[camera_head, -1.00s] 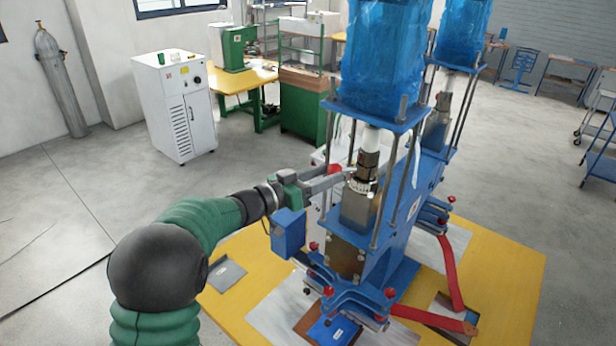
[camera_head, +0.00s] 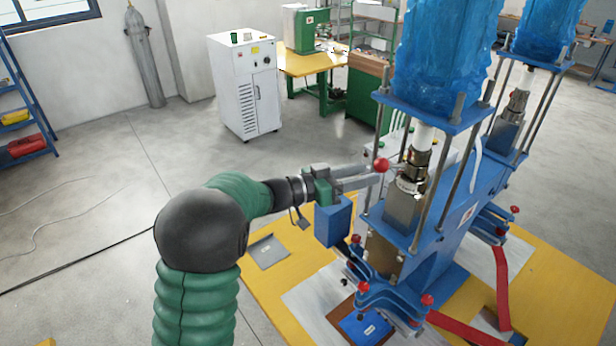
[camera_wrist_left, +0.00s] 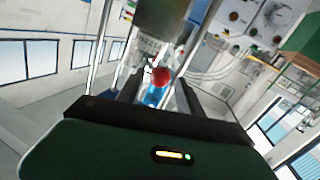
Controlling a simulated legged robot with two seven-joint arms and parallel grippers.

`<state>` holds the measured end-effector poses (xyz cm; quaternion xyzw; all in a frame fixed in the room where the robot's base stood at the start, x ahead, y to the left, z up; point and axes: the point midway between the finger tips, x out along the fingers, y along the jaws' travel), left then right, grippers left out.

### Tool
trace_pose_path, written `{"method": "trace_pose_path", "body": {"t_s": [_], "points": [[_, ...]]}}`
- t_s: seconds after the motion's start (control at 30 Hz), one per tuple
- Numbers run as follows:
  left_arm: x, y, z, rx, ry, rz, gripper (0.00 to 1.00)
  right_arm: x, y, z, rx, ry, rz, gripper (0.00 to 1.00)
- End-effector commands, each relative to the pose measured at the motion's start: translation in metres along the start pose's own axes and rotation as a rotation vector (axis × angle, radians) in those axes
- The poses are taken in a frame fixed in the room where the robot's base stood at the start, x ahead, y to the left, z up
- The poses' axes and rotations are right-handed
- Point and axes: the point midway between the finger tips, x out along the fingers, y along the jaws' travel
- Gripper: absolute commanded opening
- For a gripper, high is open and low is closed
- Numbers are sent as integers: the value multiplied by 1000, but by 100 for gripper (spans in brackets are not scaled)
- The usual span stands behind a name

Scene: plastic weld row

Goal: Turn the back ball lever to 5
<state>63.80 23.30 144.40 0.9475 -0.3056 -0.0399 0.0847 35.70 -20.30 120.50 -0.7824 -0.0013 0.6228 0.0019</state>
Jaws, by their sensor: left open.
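A blue press stands on the yellow table, with a metal dial collar (camera_head: 410,184) on its column. A red ball (camera_head: 381,164) of a lever sits just left of the collar. My left gripper (camera_head: 382,176) reaches in from the left, its fingers open and level beside the ball. In the left wrist view, the red ball (camera_wrist_left: 161,77) shows between the two dark fingers, near their tips; contact cannot be told. A second press column (camera_head: 508,125) stands farther back; no ball lever is clear on it. The dial numbers are too small to read. My right gripper is out of view.
The press's vertical rods (camera_head: 448,170) stand close around the collar. Red knobs and a red strap (camera_head: 501,285) are at the press's lower part. A grey plate (camera_head: 268,251) lies on the yellow table (camera_head: 265,290). A white cabinet (camera_head: 245,85) stands on open floor behind.

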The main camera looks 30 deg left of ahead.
Motion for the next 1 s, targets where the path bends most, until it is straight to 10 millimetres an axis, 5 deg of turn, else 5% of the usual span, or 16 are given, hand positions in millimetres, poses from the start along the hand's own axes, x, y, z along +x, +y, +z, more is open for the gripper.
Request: {"method": "trace_pose_path", "body": {"t_s": [1.0], "points": [[-84,-23,-5,2,2,-8,43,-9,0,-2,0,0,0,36]]}}
